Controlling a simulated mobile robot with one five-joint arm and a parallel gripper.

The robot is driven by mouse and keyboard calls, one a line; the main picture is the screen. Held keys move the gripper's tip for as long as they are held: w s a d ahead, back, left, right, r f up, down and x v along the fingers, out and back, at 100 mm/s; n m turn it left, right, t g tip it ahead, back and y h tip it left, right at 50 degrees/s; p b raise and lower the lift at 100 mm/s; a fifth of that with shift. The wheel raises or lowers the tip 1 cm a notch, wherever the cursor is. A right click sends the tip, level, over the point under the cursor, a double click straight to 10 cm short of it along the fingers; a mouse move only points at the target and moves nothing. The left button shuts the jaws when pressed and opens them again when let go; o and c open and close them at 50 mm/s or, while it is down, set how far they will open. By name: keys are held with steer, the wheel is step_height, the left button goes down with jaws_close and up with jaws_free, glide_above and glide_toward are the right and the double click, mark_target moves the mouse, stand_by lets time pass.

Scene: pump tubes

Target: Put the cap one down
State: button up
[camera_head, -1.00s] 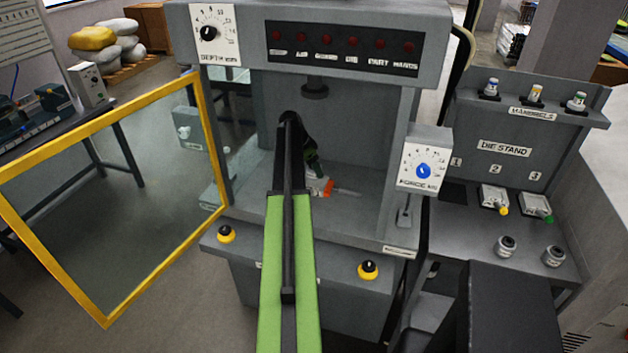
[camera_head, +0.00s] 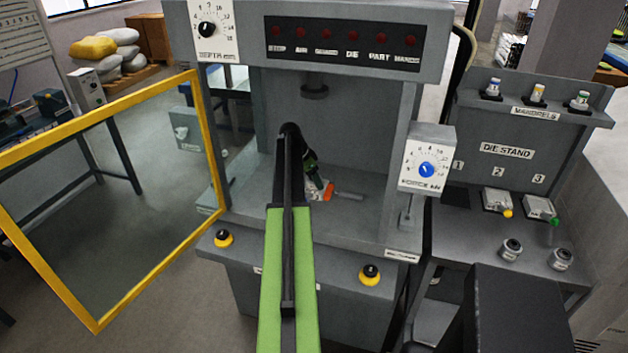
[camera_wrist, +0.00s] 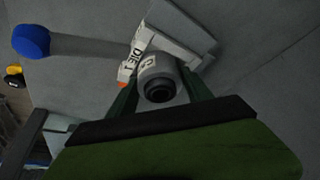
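The cap (camera_wrist: 158,78) is a short pale grey cylinder with a dark ringed end, seen between my gripper's fingers in the wrist view. Dark green fingers (camera_wrist: 160,95) flank it closely on both sides, and my gripper looks shut on it. Just beyond it is a grey block with a white "DIE 1" label (camera_wrist: 138,50); whether the cap touches the block I cannot tell. In the head view my gripper (camera_head: 315,186) is low inside the press, over its bed (camera_head: 365,215). My arm partly hides that spot, and the cap is not clear there.
A grey bar with a blue knob (camera_wrist: 32,41) sticks out beside the die. An orange piece (camera_head: 328,191) lies by my gripper. The yellow-framed guard door (camera_head: 100,215) stands open at left. The die stand (camera_head: 505,151) is at right. The right of the press bed is clear.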

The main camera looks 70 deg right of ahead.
steer(key=shift+r+p, duration=0.45)
steer(key=shift+p, duration=0.1)
steer(key=p+v, duration=1)
steer(key=v, duration=0.1)
steer(key=shift+r, duration=0.15)
steer(key=shift+w+a, duration=0.1)
